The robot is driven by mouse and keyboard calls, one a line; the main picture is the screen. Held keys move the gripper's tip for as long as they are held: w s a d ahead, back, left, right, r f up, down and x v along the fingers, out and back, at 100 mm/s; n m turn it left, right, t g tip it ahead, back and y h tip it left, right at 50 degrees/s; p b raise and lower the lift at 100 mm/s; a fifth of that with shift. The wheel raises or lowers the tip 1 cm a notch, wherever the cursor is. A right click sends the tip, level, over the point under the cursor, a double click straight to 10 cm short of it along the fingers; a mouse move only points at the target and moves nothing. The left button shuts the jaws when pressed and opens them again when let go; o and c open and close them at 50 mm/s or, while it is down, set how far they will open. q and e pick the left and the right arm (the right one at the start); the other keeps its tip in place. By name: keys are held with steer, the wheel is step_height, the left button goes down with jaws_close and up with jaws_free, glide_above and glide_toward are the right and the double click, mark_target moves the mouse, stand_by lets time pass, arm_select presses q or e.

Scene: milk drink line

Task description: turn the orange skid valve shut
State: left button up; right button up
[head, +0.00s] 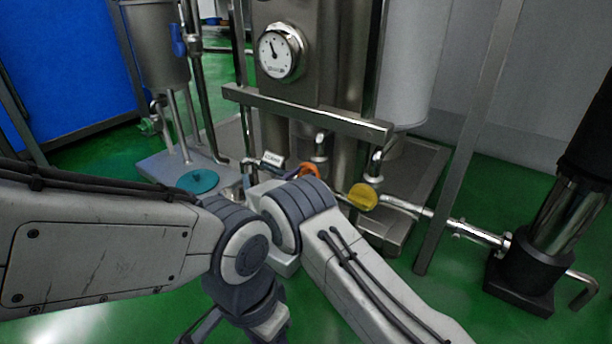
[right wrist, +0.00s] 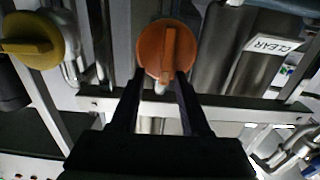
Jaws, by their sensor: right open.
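The orange skid valve (right wrist: 152,46) shows as a round orange disc with a raised bar handle. The bar runs up and down in the right wrist view. In the head view the valve (head: 310,171) is mostly hidden behind my arm. My right gripper (right wrist: 160,76) is open, its two dark fingers pointing at the valve. The fingertips overlap the lower part of the disc, one on each side of the bar's lower end. I cannot tell whether they touch it. In the head view the right fingers are hidden behind my arm joints. I cannot make out my left gripper.
A yellow valve (head: 363,197) sits beside the orange one; it also shows in the right wrist view (right wrist: 28,42). A metal crossbar (head: 305,114) runs in front of the tank. A white CLEAR label (right wrist: 274,45), a teal disc (head: 198,181) and steel pipes are close by.

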steer(key=shift+w, duration=0.1)
steer(key=shift+a, duration=0.15)
steer(key=shift+a, duration=0.15)
jaws_close()
